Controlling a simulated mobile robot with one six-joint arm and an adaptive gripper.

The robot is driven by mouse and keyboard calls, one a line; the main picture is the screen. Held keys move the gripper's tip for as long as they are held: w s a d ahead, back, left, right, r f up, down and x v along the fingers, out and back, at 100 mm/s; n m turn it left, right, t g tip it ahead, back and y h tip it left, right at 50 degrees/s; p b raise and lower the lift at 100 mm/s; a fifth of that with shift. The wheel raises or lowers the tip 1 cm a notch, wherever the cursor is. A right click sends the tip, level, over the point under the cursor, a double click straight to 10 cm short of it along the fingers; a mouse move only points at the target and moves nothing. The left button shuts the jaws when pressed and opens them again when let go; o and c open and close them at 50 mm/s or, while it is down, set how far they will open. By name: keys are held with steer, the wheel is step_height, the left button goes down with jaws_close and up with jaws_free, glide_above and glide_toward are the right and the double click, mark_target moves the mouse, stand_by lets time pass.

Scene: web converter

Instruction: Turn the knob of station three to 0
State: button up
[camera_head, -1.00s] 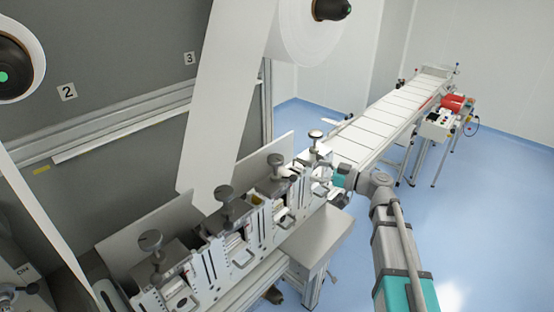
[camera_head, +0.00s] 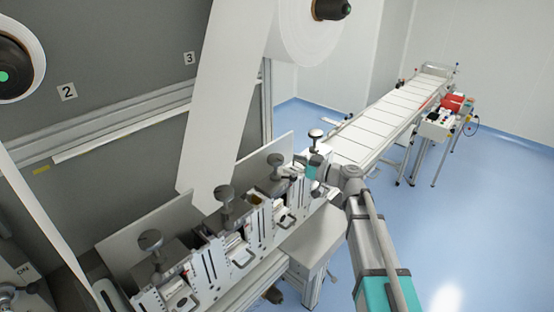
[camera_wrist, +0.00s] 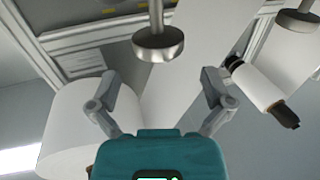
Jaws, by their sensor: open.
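A row of round grey knobs on stems stands along the machine: the front one (camera_head: 151,239), the second (camera_head: 225,192), the third (camera_head: 276,160) and the far one (camera_head: 315,134). No station number or dial is readable on them, so I cannot confirm which is station three. My gripper (camera_head: 289,173) is close to the right of the third knob in the head view. In the wrist view my gripper (camera_wrist: 160,82) is open and empty, with a grey knob (camera_wrist: 158,45) ahead, roughly centred between its fingers and apart from them. A second knob (camera_wrist: 302,20) is at upper right.
A white web (camera_head: 222,100) runs down from a roll (camera_head: 305,30) behind the knobs. The wall plates read 2 (camera_head: 67,92) and 3 (camera_head: 190,58). A conveyor (camera_head: 385,120) extends to the back right. The blue floor (camera_head: 480,220) at right is clear.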

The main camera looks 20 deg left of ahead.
mark_target(283, 160)
steer(key=shift+w+a, duration=0.15)
steer(key=shift+a, duration=1.25)
steer(key=shift+w+a, duration=0.15)
steer(key=shift+a, duration=1.2)
steer(key=c, duration=1)
steer(key=shift+n+g, duration=0.7)
steer(key=shift+g, duration=0.4)
steer(key=o, duration=1)
steer(key=shift+s, duration=0.1)
